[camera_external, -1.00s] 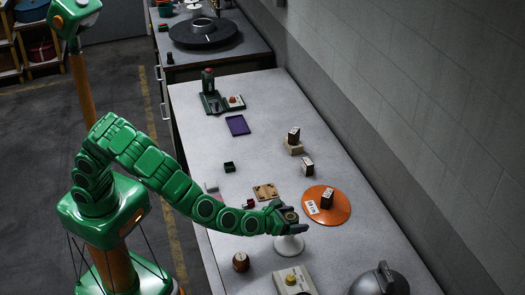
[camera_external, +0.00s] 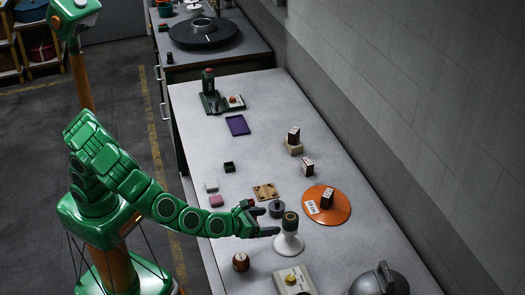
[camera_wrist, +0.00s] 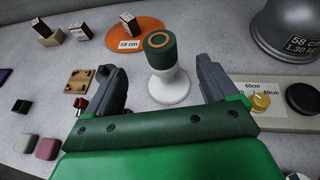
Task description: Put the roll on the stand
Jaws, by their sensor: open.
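The roll (camera_external: 290,221), a dark green cylinder with a tan ring on its end, sits upright on top of the white stand (camera_external: 289,245). In the wrist view the roll (camera_wrist: 160,48) rests on the stand (camera_wrist: 170,88), which has a round flared foot on the table. My gripper (camera_external: 264,221) is open and just left of the roll and stand, apart from them. In the wrist view its fingers (camera_wrist: 161,85) are spread wide, with the stand visible between and beyond them. Nothing is held.
An orange disc (camera_external: 341,209) with a dark box lies behind the stand. A dark round piece (camera_external: 276,209) is close to the gripper. A brown round object (camera_external: 240,261), a cream box with a yellow knob (camera_external: 294,280) and a grey dome (camera_external: 381,281) stand nearer the front.

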